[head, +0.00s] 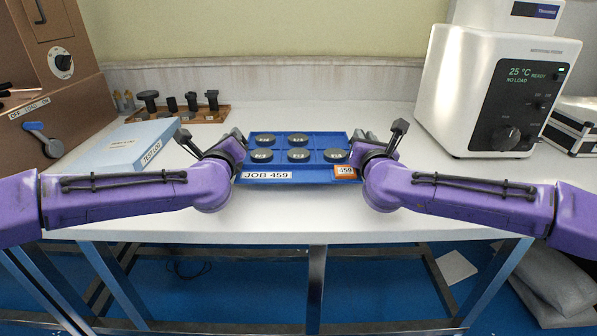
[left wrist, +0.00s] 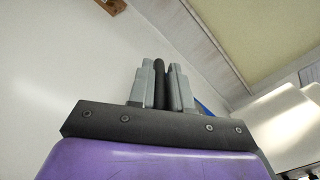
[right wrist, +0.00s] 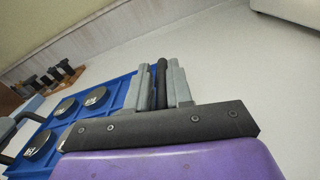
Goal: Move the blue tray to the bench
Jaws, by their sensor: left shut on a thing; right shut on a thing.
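The blue tray (head: 310,172) is in the middle of the head view, over the white bench (head: 300,212). It looks level; I cannot tell whether it touches the bench top. It carries several dark round discs, a JOB 459 label and an orange 459 tag. My left gripper (head: 236,146) is at its left side and my right gripper (head: 366,146) at its right side. In the left wrist view the fingers (left wrist: 160,82) close on a black bar. The right wrist view shows the same of the right fingers (right wrist: 161,82), with the tray beside them (right wrist: 117,92).
A white tester (head: 450,90) with a display stands at the right, a brown machine (head: 60,75) at the left. A light blue test log binder (head: 125,146) lies left of the tray. A wooden rack of dark parts (head: 205,115) stands behind. Bare bench lies behind the tray.

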